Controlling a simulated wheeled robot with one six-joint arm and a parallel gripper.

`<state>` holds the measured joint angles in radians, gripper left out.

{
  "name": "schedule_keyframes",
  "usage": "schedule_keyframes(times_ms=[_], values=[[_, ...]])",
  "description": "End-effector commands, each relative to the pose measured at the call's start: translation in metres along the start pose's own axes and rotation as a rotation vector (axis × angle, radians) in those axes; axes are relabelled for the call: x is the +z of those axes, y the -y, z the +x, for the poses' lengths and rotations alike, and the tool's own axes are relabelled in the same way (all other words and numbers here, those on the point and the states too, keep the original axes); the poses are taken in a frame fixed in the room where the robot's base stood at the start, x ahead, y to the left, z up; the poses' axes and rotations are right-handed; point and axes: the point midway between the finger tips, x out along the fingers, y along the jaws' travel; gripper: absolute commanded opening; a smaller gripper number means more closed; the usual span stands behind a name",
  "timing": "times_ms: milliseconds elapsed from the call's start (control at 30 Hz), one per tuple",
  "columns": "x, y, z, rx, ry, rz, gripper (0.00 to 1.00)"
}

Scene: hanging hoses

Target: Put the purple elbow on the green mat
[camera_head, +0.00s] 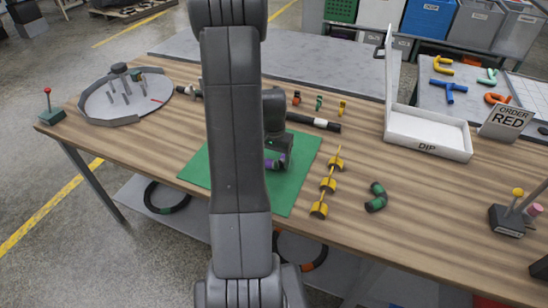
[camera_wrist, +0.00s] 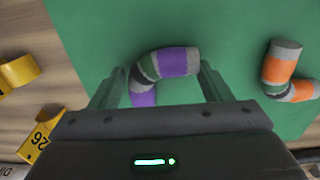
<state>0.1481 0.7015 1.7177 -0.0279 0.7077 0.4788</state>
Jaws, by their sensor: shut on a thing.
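The purple elbow (camera_head: 276,162) is a bent pipe piece with purple and grey bands and a dark green part at the bend. In the wrist view the purple elbow (camera_wrist: 175,62) lies between the two fingers of my gripper (camera_wrist: 158,86), which is shut on it. In the head view my gripper (camera_head: 278,155) is over the green mat (camera_head: 295,190), with the mat around and below the elbow. I cannot tell whether the elbow touches the mat. My arm hides the middle of the mat in the head view.
An orange and grey elbow (camera_wrist: 283,72) lies on the mat to the right in the wrist view. Yellow stands (camera_head: 327,184) line the mat's right side, with a green elbow (camera_head: 376,198) beyond. A black and white hose (camera_head: 315,122) lies behind. A white DIP tray (camera_head: 428,135) stands at right.

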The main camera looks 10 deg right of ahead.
Motion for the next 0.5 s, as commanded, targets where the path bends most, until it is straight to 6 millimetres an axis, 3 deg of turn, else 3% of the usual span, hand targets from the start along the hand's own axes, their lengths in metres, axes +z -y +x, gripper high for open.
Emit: schedule_keyframes(times_ms=[33,133,500], values=[[0.0,0.0001,0.0023,0.0,0.0,0.0,0.73],[0.0,0.0,0.0011,0.0,0.0,0.0,0.93],[-0.0002,0.0001,-0.0032,0.0,0.0,0.0,0.93]])
